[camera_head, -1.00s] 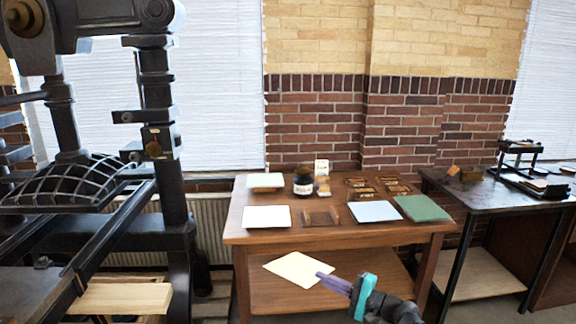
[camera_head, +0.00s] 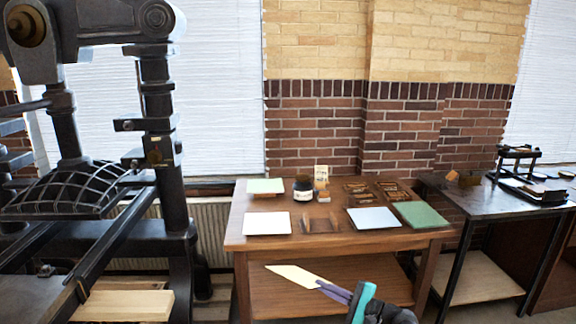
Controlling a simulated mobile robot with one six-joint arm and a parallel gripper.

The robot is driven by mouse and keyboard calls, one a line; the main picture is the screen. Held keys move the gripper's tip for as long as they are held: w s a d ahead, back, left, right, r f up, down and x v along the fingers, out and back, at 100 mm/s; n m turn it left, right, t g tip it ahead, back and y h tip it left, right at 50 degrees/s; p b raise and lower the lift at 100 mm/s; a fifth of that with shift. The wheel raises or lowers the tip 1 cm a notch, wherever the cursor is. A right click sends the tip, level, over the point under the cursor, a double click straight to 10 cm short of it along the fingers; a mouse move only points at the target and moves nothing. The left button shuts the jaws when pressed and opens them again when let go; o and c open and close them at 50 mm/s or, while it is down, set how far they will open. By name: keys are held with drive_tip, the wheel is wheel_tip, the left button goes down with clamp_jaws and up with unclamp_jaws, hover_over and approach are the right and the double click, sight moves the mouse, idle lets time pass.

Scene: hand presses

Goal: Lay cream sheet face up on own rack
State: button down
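The cream sheet (camera_head: 290,275) is held by one end in my gripper (camera_head: 326,287), in front of the wooden table's top edge and below its height in the picture. It is tilted and shows as a narrow strip. My gripper has purple fingers and a teal part, and comes in from the lower right. It looks shut on the sheet. On the table (camera_head: 340,242) is a brown wooden rack (camera_head: 320,227) with small uprights and no sheet on it. I cannot tell which face of the cream sheet is up.
A white sheet (camera_head: 267,223), a pale blue sheet (camera_head: 373,218), a green sheet (camera_head: 421,215) and a pale green sheet (camera_head: 265,186) lie around the table. A dark jar (camera_head: 303,188) stands behind the brown rack. A large black press (camera_head: 160,150) stands left; a dark bench (camera_head: 470,195) stands right.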

drive_tip(key=shift+m+p, duration=1.05)
drive_tip(key=shift+m, duration=0.15)
drive_tip(key=shift+r+m+p, duration=0.1)
drive_tip(key=shift+m+p, duration=1.6)
drive_tip(key=shift+p, duration=0.25)
drive_tip(key=shift+m+p, duration=2.6)
drive_tip(key=shift+p, duration=0.35)
drive_tip(key=shift+m+p, duration=2.7)
drive_tip(key=shift+p, duration=0.2)
drive_tip(key=shift+m, duration=2)
